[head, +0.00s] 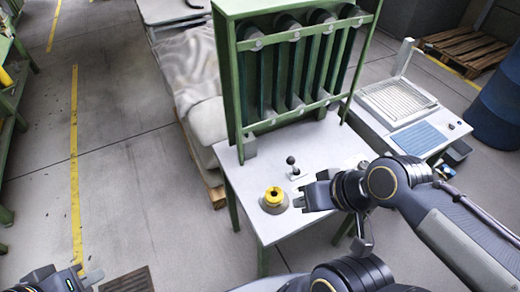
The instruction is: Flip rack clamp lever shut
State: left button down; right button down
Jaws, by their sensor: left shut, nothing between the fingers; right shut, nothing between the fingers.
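A green rack (238,92) stands at the back of a small white-topped table (262,232) and holds several upright dark units behind its bars. A small lever with a black ball knob (291,160) stands about upright on a pale base in front of the rack. I cannot tell whether it is the clamp lever. A yellow ring-shaped part (274,195) sits on a grey round base near the table's front. My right gripper (300,198) is shut and empty, just right of the yellow part and below the knob. My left gripper (92,276) is shut and empty at the bottom left, away from the table.
A light machine with a blue panel (418,139) stands right of the table. A blue barrel (498,108) and a wooden pallet (466,48) are at the right. A wrapped pallet load (190,75) stands behind left. Open floor lies left of the table.

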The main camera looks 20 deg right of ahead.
pick_arm(q)
jog(key=shift+w+a, duration=0.15)
jog(key=shift+w, duration=0.25)
pick_arm(e)
jog(key=shift+w+a, duration=0.15)
jog(key=shift+w, duration=0.25)
pick_arm(q)
jog(key=shift+s, duration=0.15)
pick_arm(e)
jog(key=shift+s, duration=0.15)
